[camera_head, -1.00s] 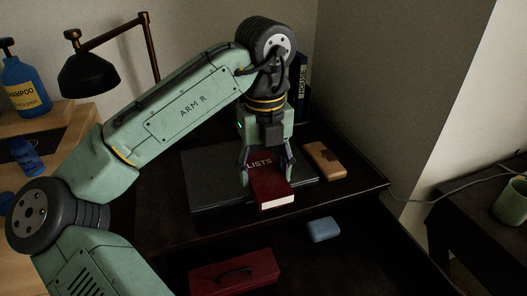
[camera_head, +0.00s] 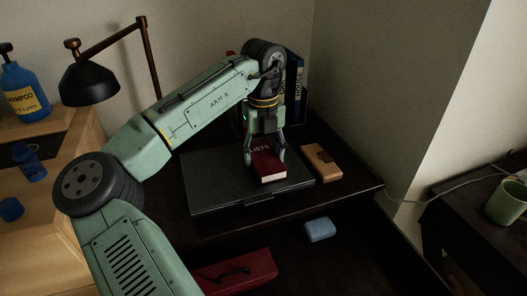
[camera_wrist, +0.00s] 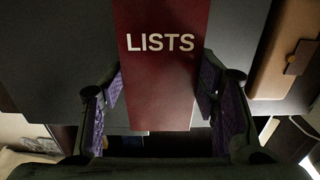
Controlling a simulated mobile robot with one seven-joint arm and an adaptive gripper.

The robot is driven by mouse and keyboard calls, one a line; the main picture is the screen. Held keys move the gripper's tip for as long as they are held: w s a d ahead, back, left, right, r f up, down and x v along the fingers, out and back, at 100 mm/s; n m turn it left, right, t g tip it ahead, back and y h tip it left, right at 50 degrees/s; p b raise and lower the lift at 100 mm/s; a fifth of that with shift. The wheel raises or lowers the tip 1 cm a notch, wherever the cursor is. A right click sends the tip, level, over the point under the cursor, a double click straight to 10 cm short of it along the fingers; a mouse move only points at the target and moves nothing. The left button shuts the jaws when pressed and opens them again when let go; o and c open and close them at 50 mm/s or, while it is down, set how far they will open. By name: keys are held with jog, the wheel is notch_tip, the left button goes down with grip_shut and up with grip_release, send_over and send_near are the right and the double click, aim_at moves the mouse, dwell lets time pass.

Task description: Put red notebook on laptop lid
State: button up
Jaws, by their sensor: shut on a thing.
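The red notebook (camera_head: 270,168), marked "LISTS", is between the fingers of my gripper (camera_head: 265,152), over the right part of the closed dark grey laptop lid (camera_head: 215,182). I cannot tell whether the notebook touches the lid or hangs just above it. In the wrist view the notebook (camera_wrist: 162,85) runs from the top edge down between my gripper's purple-padded fingers (camera_wrist: 165,95), which are shut on its sides. The grey lid (camera_wrist: 60,50) shows behind it.
A tan case (camera_head: 322,161) lies just right of the laptop. Books (camera_head: 297,85) stand behind my wrist. A black lamp (camera_head: 90,82) is at the left. A blue item (camera_head: 319,229) and a red case (camera_head: 235,272) lie lower in front. A green mug (camera_head: 505,203) is at far right.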

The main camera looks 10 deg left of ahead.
aim_at(264, 157)
jog(key=o, duration=1.2)
jog(key=shift+f, duration=0.1)
notch_tip(264, 157, up, 12)
jog(key=shift+r, duration=0.15)
